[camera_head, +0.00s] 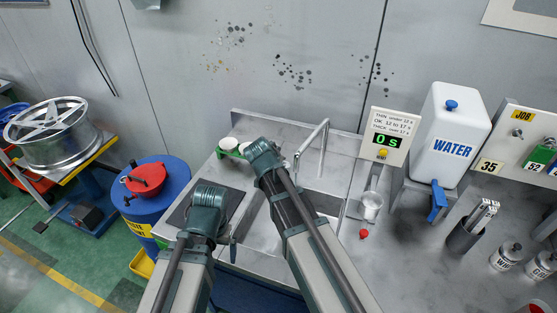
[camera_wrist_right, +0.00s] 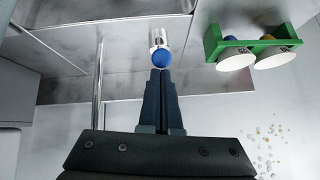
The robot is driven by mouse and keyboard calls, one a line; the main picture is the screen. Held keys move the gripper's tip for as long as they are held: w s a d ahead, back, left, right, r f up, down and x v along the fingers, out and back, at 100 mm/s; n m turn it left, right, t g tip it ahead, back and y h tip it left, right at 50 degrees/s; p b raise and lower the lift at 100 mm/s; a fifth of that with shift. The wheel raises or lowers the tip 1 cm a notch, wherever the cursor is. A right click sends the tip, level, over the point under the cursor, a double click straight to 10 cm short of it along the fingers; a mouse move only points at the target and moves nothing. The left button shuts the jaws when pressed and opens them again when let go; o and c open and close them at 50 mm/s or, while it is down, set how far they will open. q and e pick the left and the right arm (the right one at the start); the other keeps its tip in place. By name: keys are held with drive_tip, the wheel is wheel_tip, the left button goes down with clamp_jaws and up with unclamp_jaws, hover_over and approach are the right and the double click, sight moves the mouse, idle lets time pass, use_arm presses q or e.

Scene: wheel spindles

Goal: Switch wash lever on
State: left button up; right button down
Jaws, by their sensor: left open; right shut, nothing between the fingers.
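In the right wrist view, a short metal stem with a blue round knob (camera_wrist_right: 161,58), which looks like the wash lever, stands at the sink. My right gripper (camera_wrist_right: 160,74) is shut with nothing between its fingers; its tips are at or just short of the blue knob, and I cannot tell whether they touch. In the head view the knob and right fingertips are hidden behind my right arm. My left gripper (camera_head: 229,240) is open and empty over the left front of the sink counter, partly hidden by its wrist.
A green rack (camera_wrist_right: 252,40) with two white round pieces is beside the knob. A bent metal pipe (camera_head: 322,148) rises over the sink (camera_head: 322,203). The timer panel (camera_head: 385,139) reads 0 s. A WATER jug (camera_head: 450,130) stands right; a blue drum (camera_head: 157,203) stands left.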

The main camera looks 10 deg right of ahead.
drive_tip(key=shift+s+a+f, duration=0.15)
drive_tip(key=shift+s+f, duration=0.15)
drive_tip(key=shift+s, duration=0.1)
idle(0.3)
drive_tip(key=w+d+r+p+v, duration=0.1)
drive_tip(key=p+v, duration=0.8)
drive_tip(key=v, duration=0.2)
drive_tip(key=shift+r, duration=0.35)
drive_tip(key=shift+s+d, duration=0.1)
